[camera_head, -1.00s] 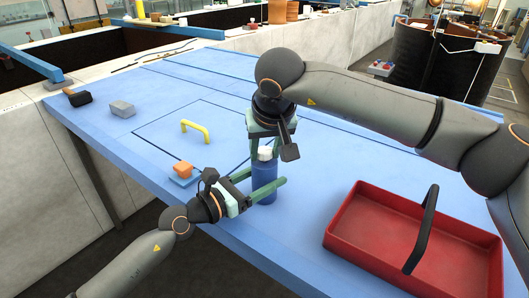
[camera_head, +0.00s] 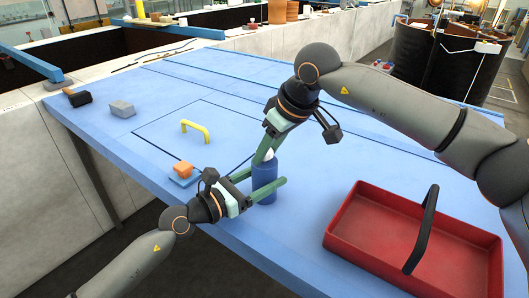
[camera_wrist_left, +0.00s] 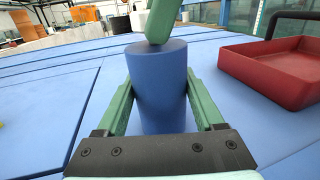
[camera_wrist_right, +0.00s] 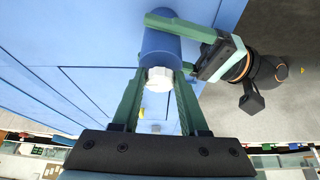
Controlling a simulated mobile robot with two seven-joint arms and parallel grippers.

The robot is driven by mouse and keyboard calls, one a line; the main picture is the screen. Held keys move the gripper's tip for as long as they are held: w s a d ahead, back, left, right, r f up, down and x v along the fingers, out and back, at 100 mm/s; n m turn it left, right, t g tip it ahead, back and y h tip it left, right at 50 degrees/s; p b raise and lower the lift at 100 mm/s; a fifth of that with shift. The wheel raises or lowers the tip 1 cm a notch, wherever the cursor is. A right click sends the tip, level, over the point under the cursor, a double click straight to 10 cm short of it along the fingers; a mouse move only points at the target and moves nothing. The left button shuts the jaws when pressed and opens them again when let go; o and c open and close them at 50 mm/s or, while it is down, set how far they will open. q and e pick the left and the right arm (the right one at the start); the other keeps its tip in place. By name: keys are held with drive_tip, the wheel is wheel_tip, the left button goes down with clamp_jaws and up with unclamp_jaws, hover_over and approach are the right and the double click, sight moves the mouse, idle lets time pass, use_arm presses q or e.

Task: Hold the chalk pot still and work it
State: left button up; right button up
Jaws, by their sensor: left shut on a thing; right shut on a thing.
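The chalk pot (camera_head: 264,180) is a blue cylinder standing upright on the blue table, with a white lid (camera_head: 270,155) at its top. My left gripper (camera_head: 266,185) is shut on the pot's body from the side; in the left wrist view its fingers flank the pot (camera_wrist_left: 162,95). My right gripper (camera_head: 266,154) comes down at a slant and is shut on the lid. The right wrist view shows the white lid (camera_wrist_right: 160,79) between its fingers, against the pot (camera_wrist_right: 160,48). I cannot tell whether the lid is loose.
A red tray (camera_head: 345,235) with a black handle stands to the right on the table. The table behind the pot is clear.

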drive_tip(key=o, duration=0.8)
drive_tip(key=m, duration=0.1)
drive_tip(key=m+t+h, duration=0.1)
drive_tip(key=m, duration=0.1)
drive_tip(key=m+h, duration=0.1)
drive_tip(key=m, duration=0.1)
drive_tip(key=shift+s+a, duration=0.1)
drive_tip(key=shift+a, duration=0.15)
drive_tip(key=m+h, duration=0.1)
drive_tip(key=m, duration=0.1)
drive_tip(key=m+h, duration=0.1)
drive_tip(key=m, duration=0.2)
drive_tip(key=shift+s+a+t, duration=0.1)
drive_tip(key=shift+t, duration=0.3)
